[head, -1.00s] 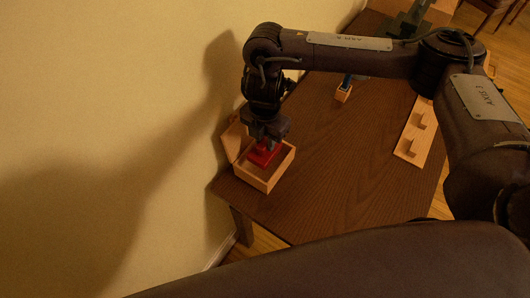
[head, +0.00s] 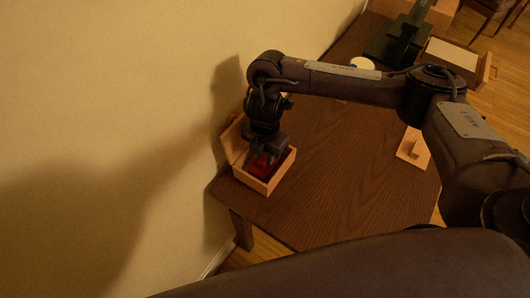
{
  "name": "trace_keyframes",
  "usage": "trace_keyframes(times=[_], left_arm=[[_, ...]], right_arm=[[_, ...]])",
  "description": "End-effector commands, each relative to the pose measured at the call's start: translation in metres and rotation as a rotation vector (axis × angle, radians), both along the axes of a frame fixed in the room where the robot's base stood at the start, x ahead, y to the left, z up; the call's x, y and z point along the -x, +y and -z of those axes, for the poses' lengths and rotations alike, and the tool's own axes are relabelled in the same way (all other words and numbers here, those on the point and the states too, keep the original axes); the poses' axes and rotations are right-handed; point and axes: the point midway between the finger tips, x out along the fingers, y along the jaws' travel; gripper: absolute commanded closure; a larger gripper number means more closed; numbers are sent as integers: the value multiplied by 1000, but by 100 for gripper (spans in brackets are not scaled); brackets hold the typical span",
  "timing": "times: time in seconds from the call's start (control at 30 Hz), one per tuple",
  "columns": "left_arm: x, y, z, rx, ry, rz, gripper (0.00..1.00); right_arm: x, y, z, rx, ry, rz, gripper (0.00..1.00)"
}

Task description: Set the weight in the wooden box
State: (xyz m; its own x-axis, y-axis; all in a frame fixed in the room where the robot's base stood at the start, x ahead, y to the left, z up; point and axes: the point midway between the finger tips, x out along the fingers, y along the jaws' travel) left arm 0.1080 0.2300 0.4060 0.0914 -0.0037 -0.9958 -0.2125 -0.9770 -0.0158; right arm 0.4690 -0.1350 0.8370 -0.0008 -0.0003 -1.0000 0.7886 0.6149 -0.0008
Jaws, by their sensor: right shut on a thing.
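The wooden box (head: 262,184) stands at the near left corner of the dark desk, by the wall, with its lid (head: 235,142) open and leaning back on the left. The weight (head: 259,167) is red and shows inside the box's opening, partly hidden by the gripper. My right gripper (head: 263,155) points down into the box and is shut on the weight. I cannot tell whether the weight touches the box floor. My left gripper is not in view.
A wooden piece with an upright block (head: 413,148) lies at the desk's right edge, partly behind my arm. A dark green object (head: 398,42), a round white-topped item (head: 362,64) and a tray (head: 452,55) stand at the far end. The desk's middle is clear.

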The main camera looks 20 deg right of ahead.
Motion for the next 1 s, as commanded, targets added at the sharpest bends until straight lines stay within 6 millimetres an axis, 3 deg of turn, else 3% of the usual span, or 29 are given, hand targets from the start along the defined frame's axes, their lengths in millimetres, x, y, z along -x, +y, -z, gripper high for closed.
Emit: trace_keyframes(times=[0.03,0.17,0.57,1.0], left_arm=[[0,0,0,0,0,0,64],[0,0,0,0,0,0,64],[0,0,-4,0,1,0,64],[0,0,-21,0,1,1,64]], right_arm=[[0,0,1,0,0,0,73],[0,0,1,0,0,0,56],[-1,0,-9,0,-3,-2,55],[-1,0,-93,1,-5,-2,55]])
